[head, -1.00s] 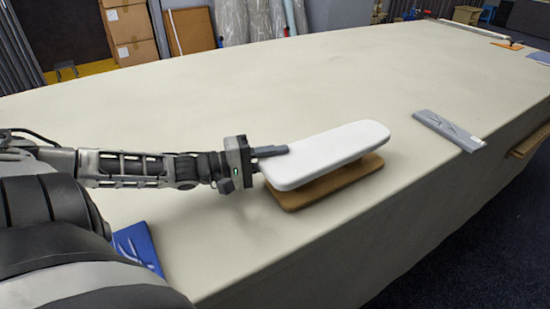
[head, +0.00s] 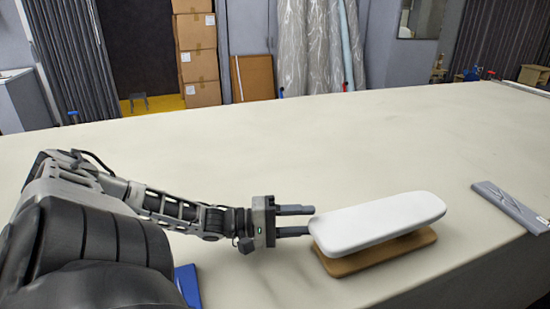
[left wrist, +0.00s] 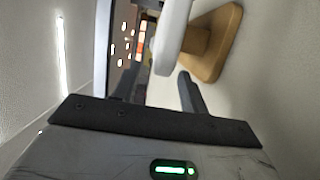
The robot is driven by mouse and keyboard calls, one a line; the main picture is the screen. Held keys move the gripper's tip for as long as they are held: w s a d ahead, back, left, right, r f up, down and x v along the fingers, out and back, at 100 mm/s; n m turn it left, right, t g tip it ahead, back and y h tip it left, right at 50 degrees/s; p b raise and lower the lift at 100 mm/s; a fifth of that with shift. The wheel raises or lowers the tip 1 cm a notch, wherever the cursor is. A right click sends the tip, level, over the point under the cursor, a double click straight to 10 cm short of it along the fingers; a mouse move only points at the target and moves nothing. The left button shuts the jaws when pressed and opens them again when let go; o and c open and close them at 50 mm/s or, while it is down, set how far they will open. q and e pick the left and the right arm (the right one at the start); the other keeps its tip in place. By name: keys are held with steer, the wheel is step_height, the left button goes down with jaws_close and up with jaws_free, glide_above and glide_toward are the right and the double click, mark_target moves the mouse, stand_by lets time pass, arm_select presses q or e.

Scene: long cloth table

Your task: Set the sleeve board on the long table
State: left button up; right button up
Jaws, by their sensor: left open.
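The sleeve board (head: 378,222) has a white padded top and a brown wooden base (head: 378,253). It stands upright on the long cloth table (head: 200,140), near the front edge. My left gripper (head: 294,221) is open and empty, just left of the board's rounded left end, with its fingers pointing at it. In the left wrist view the white top (left wrist: 172,38) and wooden base (left wrist: 222,40) lie beyond the two spread fingers (left wrist: 158,88). My right gripper is not in view.
A grey flat packet (head: 510,207) lies on the table to the right of the board. A blue item (head: 187,284) lies at the front left, partly behind my arm. The table behind the board is clear. Cardboard boxes (head: 196,60) stand beyond the table.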

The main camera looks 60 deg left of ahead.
arm_select(q)
steer(key=v, duration=0.5)
steer(key=shift+s+f+p, duration=0.1)
steer(key=shift+p, duration=0.2)
steer(key=shift+s+a, duration=0.4)
steer(key=shift+s, duration=0.15)
